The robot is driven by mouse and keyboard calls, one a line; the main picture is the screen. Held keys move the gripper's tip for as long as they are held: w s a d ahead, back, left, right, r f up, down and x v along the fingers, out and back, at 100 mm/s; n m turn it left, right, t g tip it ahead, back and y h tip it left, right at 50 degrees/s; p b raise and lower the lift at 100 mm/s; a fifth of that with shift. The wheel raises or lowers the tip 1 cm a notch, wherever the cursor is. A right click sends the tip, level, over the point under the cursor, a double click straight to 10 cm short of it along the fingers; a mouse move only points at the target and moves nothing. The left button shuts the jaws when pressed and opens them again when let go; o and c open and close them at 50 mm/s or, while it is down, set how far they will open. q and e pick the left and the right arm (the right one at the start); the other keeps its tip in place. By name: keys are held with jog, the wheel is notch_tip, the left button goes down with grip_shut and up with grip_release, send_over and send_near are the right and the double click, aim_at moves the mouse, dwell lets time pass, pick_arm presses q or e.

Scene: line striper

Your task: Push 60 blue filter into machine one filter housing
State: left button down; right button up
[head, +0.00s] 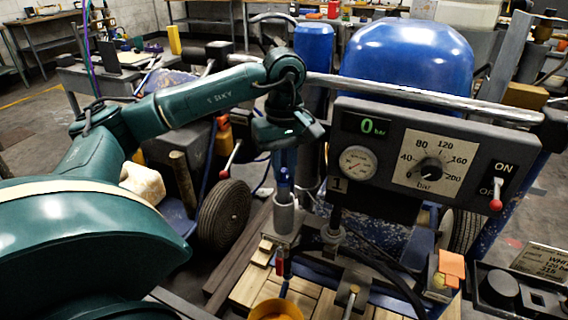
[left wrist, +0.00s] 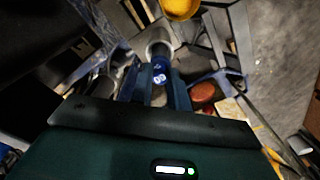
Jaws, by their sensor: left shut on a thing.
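The blue filter (head: 284,183) stands upright, just above or partly in the mouth of the grey cylindrical filter housing (head: 285,216) of machine one. I cannot tell how deep it sits. My left gripper (head: 285,168) points down and is shut on the filter's upper part. In the left wrist view the blue filter (left wrist: 160,72) shows its round end with pale marking between the fingers of my left gripper (left wrist: 157,88). The grey housing (left wrist: 158,48) lies right beyond it. My right gripper is not in view.
The control panel (head: 420,160) marked 1 reads 0 bar, with a red-tipped ON/OFF lever (head: 496,203). A metal rail (head: 400,90) runs behind it. A yellow bucket (head: 277,309) stands below the housing, and a wheel (head: 223,215) is to its left.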

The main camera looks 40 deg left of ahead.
aim_at(284, 179)
pick_arm(q)
jog(key=shift+f, duration=0.1)
dwell(0.4)
jog(key=shift+f, duration=0.15)
jog(key=shift+f+b, duration=0.65)
jog(key=shift+f, duration=0.05)
jog(key=shift+f+b, duration=1.45)
jog(key=shift+f, duration=0.4)
jog(key=c, duration=1.3)
grip_release()
jog(key=shift+o, duration=0.7)
jog(key=shift+o, duration=1.1)
